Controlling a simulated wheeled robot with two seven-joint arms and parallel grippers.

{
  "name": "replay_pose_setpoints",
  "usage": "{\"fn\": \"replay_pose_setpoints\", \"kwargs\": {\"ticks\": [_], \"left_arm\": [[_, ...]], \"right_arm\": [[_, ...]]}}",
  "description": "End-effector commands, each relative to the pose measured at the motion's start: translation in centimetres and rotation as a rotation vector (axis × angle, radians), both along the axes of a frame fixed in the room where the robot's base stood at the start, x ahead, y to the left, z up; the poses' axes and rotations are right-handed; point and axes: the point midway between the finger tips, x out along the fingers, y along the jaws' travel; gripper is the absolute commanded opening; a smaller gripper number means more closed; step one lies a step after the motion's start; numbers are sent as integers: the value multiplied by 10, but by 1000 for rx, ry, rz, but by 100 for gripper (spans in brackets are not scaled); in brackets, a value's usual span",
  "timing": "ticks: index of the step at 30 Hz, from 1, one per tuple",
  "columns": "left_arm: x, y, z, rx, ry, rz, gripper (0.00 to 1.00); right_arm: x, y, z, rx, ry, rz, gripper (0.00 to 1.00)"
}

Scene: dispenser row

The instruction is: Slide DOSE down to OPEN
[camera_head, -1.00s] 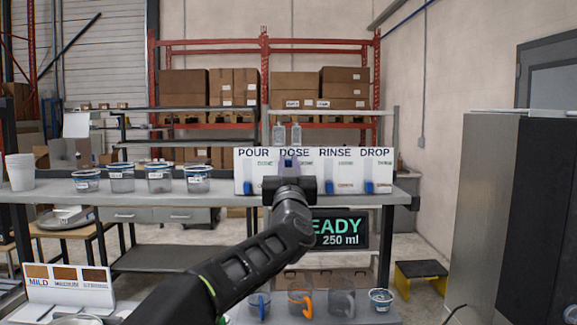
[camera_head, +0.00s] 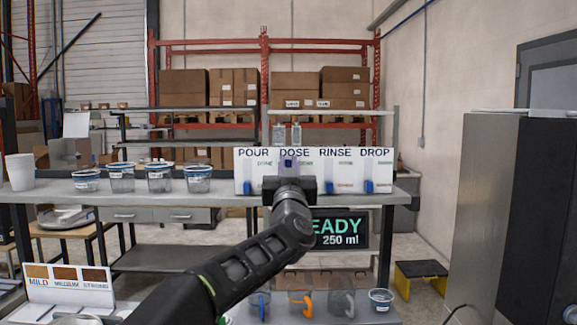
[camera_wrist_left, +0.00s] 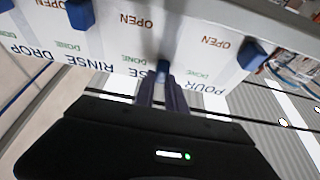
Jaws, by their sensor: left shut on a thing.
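The white dispenser panel (camera_head: 350,158) stands on the bench with the headings POUR, DOSE, RINSE and DROP. My left gripper (camera_head: 289,164) is in front of the DOSE column and covers most of it. In the left wrist view, which is upside down, its dark fingers (camera_wrist_left: 163,92) are shut on the blue DOSE knob (camera_wrist_left: 163,68). This knob is level with the DONE labels, at the upper end of its slot. The POUR knob (camera_head: 247,187), RINSE knob (camera_head: 329,187) and DROP knob (camera_head: 369,186) sit low, by the OPEN end. My right gripper is out of view.
Several lidded cups (camera_head: 159,178) stand on the bench left of the panel. A display (camera_head: 340,230) reading "EADY 250 ml" is partly behind my arm. Mugs (camera_head: 300,303) stand on a lower surface in front. A dark cabinet (camera_head: 510,210) stands at the right.

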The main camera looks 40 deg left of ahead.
Motion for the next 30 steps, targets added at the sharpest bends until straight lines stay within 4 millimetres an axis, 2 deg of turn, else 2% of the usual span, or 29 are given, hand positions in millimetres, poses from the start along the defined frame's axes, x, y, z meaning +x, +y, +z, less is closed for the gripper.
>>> {"fn": "replay_pose_setpoints", "kwargs": {"ticks": [7,15,17,27,28,30], "left_arm": [[0,0,-5,0,0,0,0],[0,0,-54,1,1,0,0],[0,0,-60,1,1,0,0],[1,0,-63,-2,5,-1,0],[1,0,-63,-2,5,-1,18],[1,0,-63,-1,4,-1,24]], "right_arm": [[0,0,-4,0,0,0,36],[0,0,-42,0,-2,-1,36],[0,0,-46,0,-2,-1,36],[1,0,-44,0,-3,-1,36],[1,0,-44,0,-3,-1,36],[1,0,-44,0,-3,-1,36]]}}
